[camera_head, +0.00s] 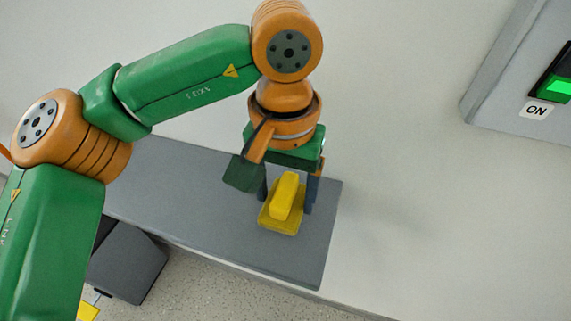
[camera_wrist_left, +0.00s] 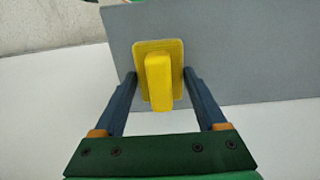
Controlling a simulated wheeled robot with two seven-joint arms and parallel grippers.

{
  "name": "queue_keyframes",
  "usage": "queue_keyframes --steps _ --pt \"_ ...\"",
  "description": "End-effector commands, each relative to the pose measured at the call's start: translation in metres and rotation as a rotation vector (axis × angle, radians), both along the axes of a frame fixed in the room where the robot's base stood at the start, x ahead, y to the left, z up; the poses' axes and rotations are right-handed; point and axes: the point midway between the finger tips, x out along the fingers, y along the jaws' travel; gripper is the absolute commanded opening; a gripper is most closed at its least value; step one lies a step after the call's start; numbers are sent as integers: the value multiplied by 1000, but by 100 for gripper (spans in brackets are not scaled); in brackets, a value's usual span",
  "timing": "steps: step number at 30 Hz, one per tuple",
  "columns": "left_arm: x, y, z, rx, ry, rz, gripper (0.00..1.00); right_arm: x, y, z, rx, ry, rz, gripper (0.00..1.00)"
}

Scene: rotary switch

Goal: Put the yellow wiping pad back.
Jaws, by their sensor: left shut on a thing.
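The yellow wiping pad (camera_head: 283,222) has a flat base and a raised bar-shaped handle. It is at the right part of the grey shelf (camera_head: 190,195). My left gripper (camera_head: 288,200) comes down from above, with its two dark fingers on either side of the pad, shut on it. In the left wrist view the pad (camera_wrist_left: 158,75) lies between the fingertips (camera_wrist_left: 160,78), with the shelf (camera_wrist_left: 245,50) behind it. I cannot tell whether the pad's underside touches the shelf. My right gripper is not in view.
A dark grey object (camera_head: 128,262) is below the shelf at the lower left. The visible shelf top left of the pad is clear.

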Motion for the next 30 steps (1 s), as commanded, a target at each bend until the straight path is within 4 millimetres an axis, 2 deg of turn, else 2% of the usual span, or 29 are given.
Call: queue_keyframes --steps 4,6,16,17,19,26,30 --pt "4 0 -28 1 3 -1 22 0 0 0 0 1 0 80" --pt "4 0 -36 -1 0 -1 22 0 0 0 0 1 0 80" --pt "4 -1 -41 -2 0 0 22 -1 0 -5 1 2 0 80" --pt "4 -1 -39 -2 0 1 82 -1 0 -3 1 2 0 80" --pt "4 -1 -39 -2 0 1 100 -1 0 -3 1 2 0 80" --pt "4 -1 -37 -1 -1 1 100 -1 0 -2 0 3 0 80" --pt "4 -1 -21 -2 -3 4 100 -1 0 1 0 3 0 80"
